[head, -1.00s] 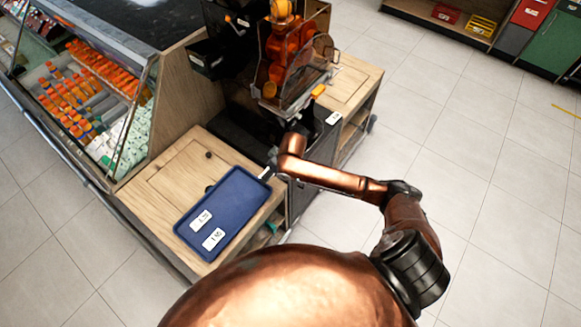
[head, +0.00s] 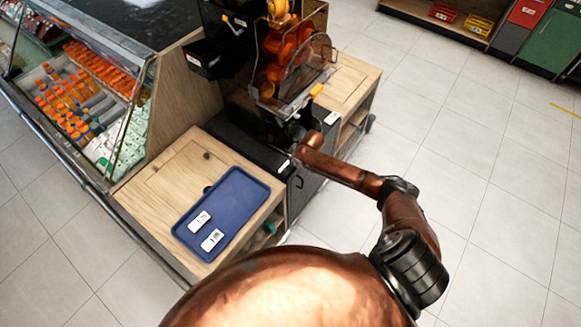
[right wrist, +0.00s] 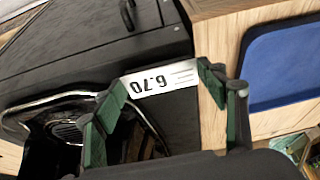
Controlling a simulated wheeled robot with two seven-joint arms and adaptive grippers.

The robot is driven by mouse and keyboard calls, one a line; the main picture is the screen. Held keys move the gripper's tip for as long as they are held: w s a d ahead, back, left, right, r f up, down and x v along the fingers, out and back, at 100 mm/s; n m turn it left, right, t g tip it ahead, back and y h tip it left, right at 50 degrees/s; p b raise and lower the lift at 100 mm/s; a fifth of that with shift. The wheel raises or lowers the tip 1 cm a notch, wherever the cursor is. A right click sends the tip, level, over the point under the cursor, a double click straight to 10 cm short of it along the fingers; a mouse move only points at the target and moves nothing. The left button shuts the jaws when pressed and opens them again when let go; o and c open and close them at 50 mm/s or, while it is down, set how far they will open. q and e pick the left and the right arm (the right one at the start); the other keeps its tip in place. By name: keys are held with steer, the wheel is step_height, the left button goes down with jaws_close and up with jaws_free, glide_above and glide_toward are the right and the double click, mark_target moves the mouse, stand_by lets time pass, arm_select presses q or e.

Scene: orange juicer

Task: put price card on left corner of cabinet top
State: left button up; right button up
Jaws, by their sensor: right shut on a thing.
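My right gripper (right wrist: 160,100) is shut on a white price card (right wrist: 160,79) reading 6.70, which spans between its green-padded fingers. In the head view the card is a small white piece (head: 284,164) at the front edge of the black cabinet (head: 243,146), close to the wooden counter. I cannot tell whether it touches the cabinet top. In the head view the gripper is small and partly hidden by my arm. My left gripper is not in view.
A blue tray (head: 232,190) with two price cards lies on the wooden counter (head: 160,180) at left. The orange juicer (head: 285,55) stands behind the gripper. Another white card (head: 331,118) sits to the right. Open floor (head: 450,150) lies at right.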

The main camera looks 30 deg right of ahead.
steer(key=shift+f, duration=0.55)
steer(key=o, duration=1)
steer(key=shift+o, duration=0.2)
steer(key=p+v, duration=0.1)
steer(key=v, duration=1.1)
